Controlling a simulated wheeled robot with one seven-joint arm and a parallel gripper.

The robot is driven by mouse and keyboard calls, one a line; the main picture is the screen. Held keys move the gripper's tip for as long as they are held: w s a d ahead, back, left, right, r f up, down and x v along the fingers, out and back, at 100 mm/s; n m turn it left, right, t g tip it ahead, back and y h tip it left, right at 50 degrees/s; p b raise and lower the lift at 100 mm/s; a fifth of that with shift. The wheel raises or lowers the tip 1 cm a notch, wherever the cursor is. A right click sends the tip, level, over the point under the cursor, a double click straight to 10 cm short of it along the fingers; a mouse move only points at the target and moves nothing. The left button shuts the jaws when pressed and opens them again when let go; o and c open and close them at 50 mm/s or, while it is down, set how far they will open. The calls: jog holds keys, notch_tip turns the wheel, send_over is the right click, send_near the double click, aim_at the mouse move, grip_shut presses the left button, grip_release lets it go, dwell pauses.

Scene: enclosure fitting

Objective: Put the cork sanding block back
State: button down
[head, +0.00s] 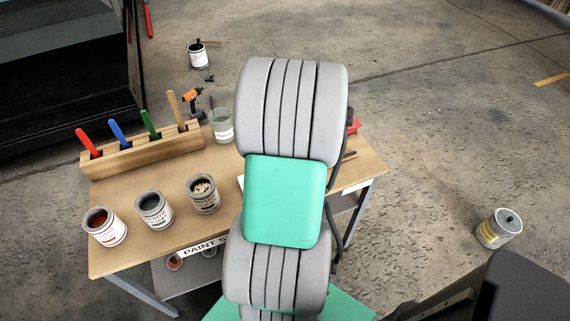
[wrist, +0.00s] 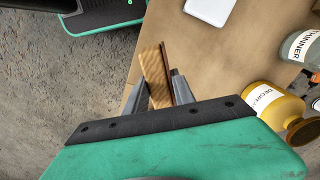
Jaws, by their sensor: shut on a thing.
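In the wrist view, my gripper (wrist: 161,88) is shut on a tan, grained block with a dark brown strip along one side. It looks like the cork sanding block (wrist: 153,68). The block sticks out beyond the fingertips and is tilted in the picture. It shows near the edge of the wooden table (wrist: 212,62); I cannot tell whether it touches the table. In the head view, my arm hides the gripper and the block.
In the wrist view, a white flat item (wrist: 210,10), a thinner container (wrist: 301,46) and a yellow degreaser bottle (wrist: 272,103) are on the table. In the head view, a wooden rack with coloured handles (head: 140,155) and open paint cans (head: 104,227) stand left of my arm.

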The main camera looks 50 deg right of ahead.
jog(key=w+f, duration=0.4)
jog(key=f, duration=0.1)
jog(key=w+d+f+p, duration=0.1)
jog(key=f, duration=0.2)
jog(key=shift+w, duration=0.4)
jog(key=shift+d+f, duration=0.1)
jog(key=shift+f, duration=0.35)
jog(key=shift+f, duration=0.1)
jog(key=c, duration=1.1)
grip_release()
jog(key=shift+o, duration=0.2)
jog(key=shift+f, duration=0.15)
notch_tip(320, 180, up, 8)
jog(key=s+b, duration=0.1)
jog(key=w+a+r+n, duration=0.3)
jog(key=w+a+r, duration=0.1)
jog(key=a, duration=0.3)
jog(key=w+a+r+n, duration=0.3)
jog(key=w+a, duration=0.1)
jog(key=a, duration=0.3)
jog(key=s+a+r+n+t, duration=0.1)
jog(key=a+n, duration=0.4)
jog(key=a, duration=0.6)
jog(key=s+a+r+n+t, duration=0.2)
jog(key=a+n, duration=0.4)
jog(key=a, duration=0.5)
notch_tip(320, 180, up, 3)
jog(key=shift+s+a+f+n, duration=0.15)
jog(key=shift+s+a+n, duration=0.15)
jog(key=shift+s, duration=0.4)
